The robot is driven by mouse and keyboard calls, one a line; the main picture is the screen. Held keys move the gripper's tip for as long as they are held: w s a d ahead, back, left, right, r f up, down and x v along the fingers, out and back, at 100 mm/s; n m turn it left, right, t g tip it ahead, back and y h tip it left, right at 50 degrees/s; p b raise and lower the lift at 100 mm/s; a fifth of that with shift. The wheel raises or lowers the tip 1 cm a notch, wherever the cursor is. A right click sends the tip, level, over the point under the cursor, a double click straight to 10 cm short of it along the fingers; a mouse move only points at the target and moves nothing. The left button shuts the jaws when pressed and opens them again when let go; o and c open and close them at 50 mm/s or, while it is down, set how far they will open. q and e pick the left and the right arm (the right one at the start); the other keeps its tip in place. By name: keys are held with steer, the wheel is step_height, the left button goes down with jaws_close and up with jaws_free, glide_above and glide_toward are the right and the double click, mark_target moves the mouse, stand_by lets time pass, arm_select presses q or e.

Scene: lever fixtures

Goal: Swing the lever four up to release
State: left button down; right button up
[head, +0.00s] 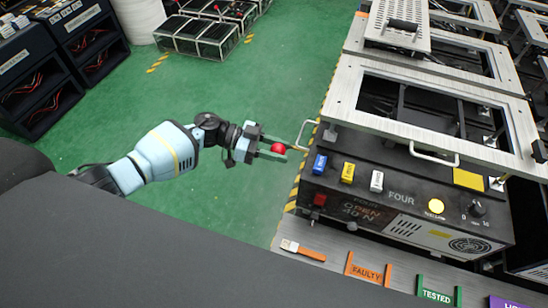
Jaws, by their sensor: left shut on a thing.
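The fixture labelled FOUR (402,197) stands at the right, with a display that appears to read OPEN 48 N. A thin metal bar (301,134) sticks out from its left side. A red ball knob (278,149) is at the left of this bar; the join between them is hard to make out. The fingers cover part of the knob. My right gripper is not in view.
A metal frame (345,85) with a front handle (433,157) sits over the fixture. A brush (303,251) lies on the grey ledge. Green floor (215,85) is clear around my arm.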

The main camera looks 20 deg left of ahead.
arm_select(q)
steer(key=shift+w, duration=0.15)
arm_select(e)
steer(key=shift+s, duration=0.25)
arm_select(q)
steer(key=c, duration=1.2)
jaws_free()
steer(key=shift+c, duration=0.2)
steer(key=shift+o, duration=1.4)
steer(key=shift+w+r, duration=0.1)
steer(key=v, duration=0.7)
steer(key=shift+a+r, duration=0.1)
steer(key=shift+a, duration=0.3)
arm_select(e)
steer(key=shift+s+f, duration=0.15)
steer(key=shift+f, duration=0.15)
